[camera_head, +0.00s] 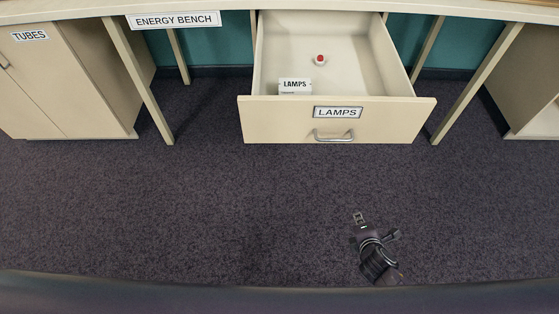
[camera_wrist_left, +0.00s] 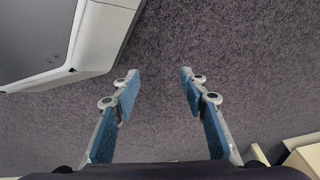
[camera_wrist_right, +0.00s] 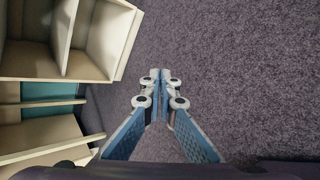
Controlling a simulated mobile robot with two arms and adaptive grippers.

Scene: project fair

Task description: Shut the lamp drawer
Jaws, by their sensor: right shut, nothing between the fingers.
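The lamp drawer (camera_head: 270,119) is pulled out from under the bench in the head view. Its cream front carries a LAMPS label (camera_head: 337,112) and a metal handle (camera_head: 333,137). Inside lie a small red-topped lamp (camera_head: 320,60) and a white LAMPS card (camera_head: 295,86). My right gripper (camera_head: 359,217) is shut and empty, apart from the drawer front and below it in the picture. It also shows shut in the right wrist view (camera_wrist_right: 159,75). My left gripper (camera_wrist_left: 160,75) is open and empty over carpet in the left wrist view; the head view does not show it.
The ENERGY BENCH top (camera_head: 350,8) runs above the drawer, with slanted legs (camera_head: 140,85) on both sides. A TUBES cabinet (camera_head: 85,75) stands at left, an open cabinet (camera_head: 540,90) at right. The carpet (camera_head: 200,200) before the drawer is clear.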

